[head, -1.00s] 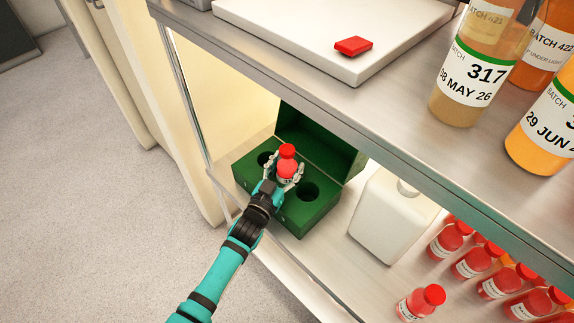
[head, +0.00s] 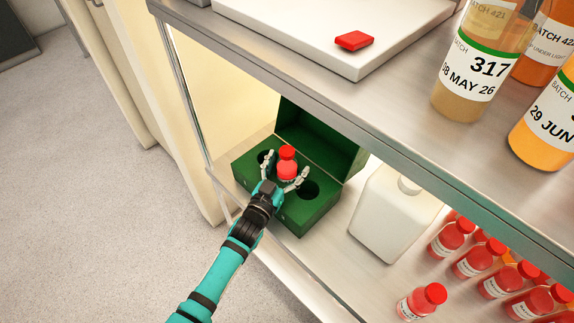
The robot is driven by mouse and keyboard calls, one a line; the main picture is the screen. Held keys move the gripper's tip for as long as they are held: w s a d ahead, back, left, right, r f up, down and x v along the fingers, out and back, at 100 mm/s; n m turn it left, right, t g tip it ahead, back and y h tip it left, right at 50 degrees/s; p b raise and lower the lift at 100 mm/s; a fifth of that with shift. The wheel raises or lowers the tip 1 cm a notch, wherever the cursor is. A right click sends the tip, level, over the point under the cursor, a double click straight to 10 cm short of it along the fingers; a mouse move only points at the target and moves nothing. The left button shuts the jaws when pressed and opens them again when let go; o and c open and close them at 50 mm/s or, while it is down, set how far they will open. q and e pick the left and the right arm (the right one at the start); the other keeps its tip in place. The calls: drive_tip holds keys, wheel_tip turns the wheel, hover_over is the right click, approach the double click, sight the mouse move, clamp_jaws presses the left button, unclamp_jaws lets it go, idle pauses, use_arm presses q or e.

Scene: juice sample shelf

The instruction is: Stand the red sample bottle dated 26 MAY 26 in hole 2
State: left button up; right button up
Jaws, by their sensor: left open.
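A red sample bottle (head: 287,165) with a red cap stands upright in the green box (head: 296,222), between two dark holes, one on each side. Its base and the hole beneath it are hidden, and its date does not show. My left gripper (head: 284,172) is open, with one finger on each side of the bottle and gaps visible between them. My right gripper is not in view.
The box's green lid (head: 318,145) stands open behind. A white jug (head: 394,215) and several red-capped bottles (head: 452,237) are to the right on the lower shelf.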

use_arm(q)
drive_tip(key=s+a+n+g+y, duration=0.1)
drive_tip(key=s+a+g+y, duration=0.25)
drive_tip(key=s+a, duration=0.5)
drive_tip(key=s+a+f+n+g+y, duration=0.15)
drive_tip(key=s+a+g, duration=0.35)
drive_tip(key=s, duration=0.7)
drive_tip(key=s+a+n+g+y, duration=0.1)
drive_tip(key=s+a+g+y, duration=0.25)
drive_tip(key=s+a, duration=0.5)
drive_tip(key=s+d+f+g+p, duration=0.1)
drive_tip(key=s+f, duration=0.1)
drive_tip(key=f, duration=1.1)
drive_tip(key=s+f+g+p, duration=0.1)
drive_tip(key=s+f, duration=0.1)
drive_tip(key=f, duration=1)
drive_tip(key=s+a+f+g+p, duration=0.1)
drive_tip(key=s+a+f, duration=0.1)
drive_tip(key=s+f, duration=1.1)
drive_tip(key=s, duration=0.3)
drive_tip(key=shift+s+a+f+m+h+p, duration=0.15)
drive_tip(key=shift+a+f+m+h+p, duration=0.1)
drive_tip(key=shift+m+h+p, duration=0.1)
